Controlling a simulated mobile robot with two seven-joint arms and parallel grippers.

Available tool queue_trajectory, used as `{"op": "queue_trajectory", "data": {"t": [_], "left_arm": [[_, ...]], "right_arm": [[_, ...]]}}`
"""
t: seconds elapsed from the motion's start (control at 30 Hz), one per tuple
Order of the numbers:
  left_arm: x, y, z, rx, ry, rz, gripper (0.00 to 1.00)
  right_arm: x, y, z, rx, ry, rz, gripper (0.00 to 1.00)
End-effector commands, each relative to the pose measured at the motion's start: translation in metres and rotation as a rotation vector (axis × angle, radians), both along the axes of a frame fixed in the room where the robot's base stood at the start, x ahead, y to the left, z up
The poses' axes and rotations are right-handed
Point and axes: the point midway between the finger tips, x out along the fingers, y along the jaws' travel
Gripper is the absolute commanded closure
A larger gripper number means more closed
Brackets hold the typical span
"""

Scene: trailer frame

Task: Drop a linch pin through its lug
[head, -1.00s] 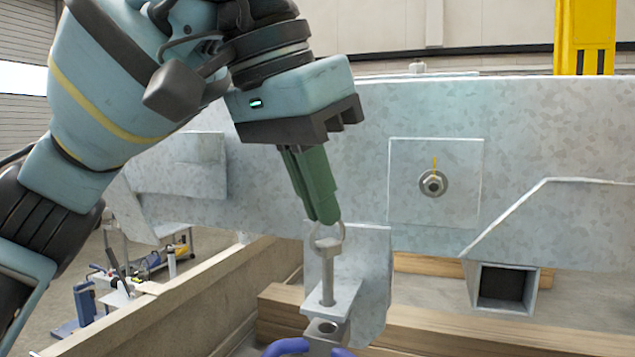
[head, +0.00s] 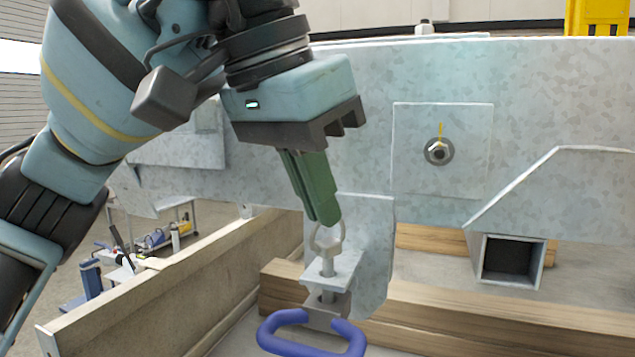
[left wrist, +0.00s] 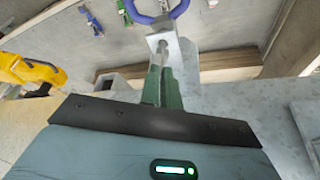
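The linch pin (head: 328,266), grey metal with a ring (head: 328,238) on top, stands nearly upright in the lug (head: 342,268), a small grey plate on the galvanized bracket (head: 368,250). Its shank goes down through the plate and shows below it, at the metal tongue (head: 322,318) of a blue loop handle (head: 312,335). Whether the shank passes fully through the tongue is unclear. My left gripper (head: 326,218) has green fingers shut on the ring, above the lug. The left wrist view shows these fingers (left wrist: 162,78) and the blue handle (left wrist: 155,14). My right gripper is not visible.
The galvanized trailer beam (head: 260,170) runs close behind the gripper, with a bolted plate (head: 465,170) to the right. Wooden beams (head: 450,322) lie below. A low side wall (head: 180,285) stands at lower left. A yellow post (head: 597,18) is far back.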

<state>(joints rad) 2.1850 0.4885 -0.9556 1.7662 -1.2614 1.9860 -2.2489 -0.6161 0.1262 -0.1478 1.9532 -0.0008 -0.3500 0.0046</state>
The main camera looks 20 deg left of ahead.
Motion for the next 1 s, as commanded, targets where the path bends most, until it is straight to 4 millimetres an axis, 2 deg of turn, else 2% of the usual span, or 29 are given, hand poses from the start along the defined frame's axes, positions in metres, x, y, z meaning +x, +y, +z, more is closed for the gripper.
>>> {"op": "queue_trajectory", "data": {"t": [0.4,0.8,1.0], "left_arm": [[0.000,0.000,-0.013,-0.001,0.000,0.000,1.00],[0.000,0.000,-0.015,-0.001,-0.001,0.000,1.00],[0.000,0.000,-0.015,-0.001,-0.001,0.000,0.71]], "right_arm": [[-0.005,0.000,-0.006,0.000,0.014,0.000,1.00],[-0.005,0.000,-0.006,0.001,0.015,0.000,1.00],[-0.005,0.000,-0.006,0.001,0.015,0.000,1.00]]}}
